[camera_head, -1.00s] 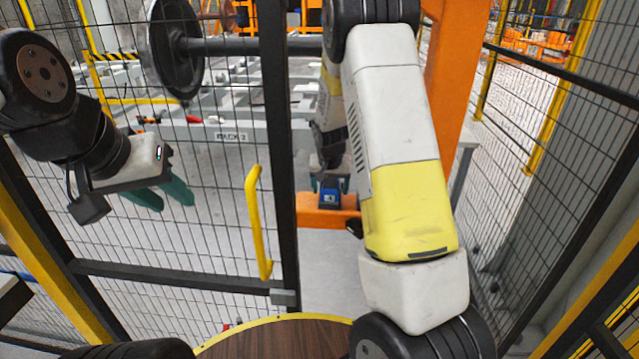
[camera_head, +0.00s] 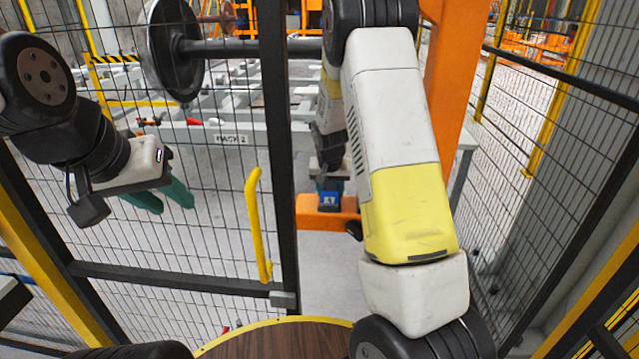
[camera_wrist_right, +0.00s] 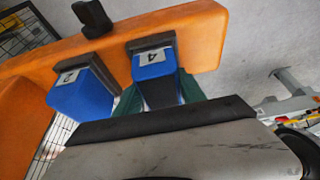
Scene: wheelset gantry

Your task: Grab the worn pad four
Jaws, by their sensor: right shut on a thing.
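In the right wrist view, two blue pads sit in dark holders on an orange bar (camera_wrist_right: 60,65). The pad in the middle (camera_wrist_right: 155,70) has a white label that reads 4. In the head view the right gripper (camera_head: 329,184) is small and partly hidden above the blue pad (camera_head: 329,199). My left gripper (camera_head: 173,208) is open and empty at the left.
A mesh fence with a dark post (camera_head: 278,150) and a yellow handle (camera_head: 257,225) stands between the arms. A wheelset (camera_head: 175,50) is behind it. An orange column (camera_head: 450,90) rises beside my right arm. A round wooden top (camera_head: 285,340) is at the bottom.

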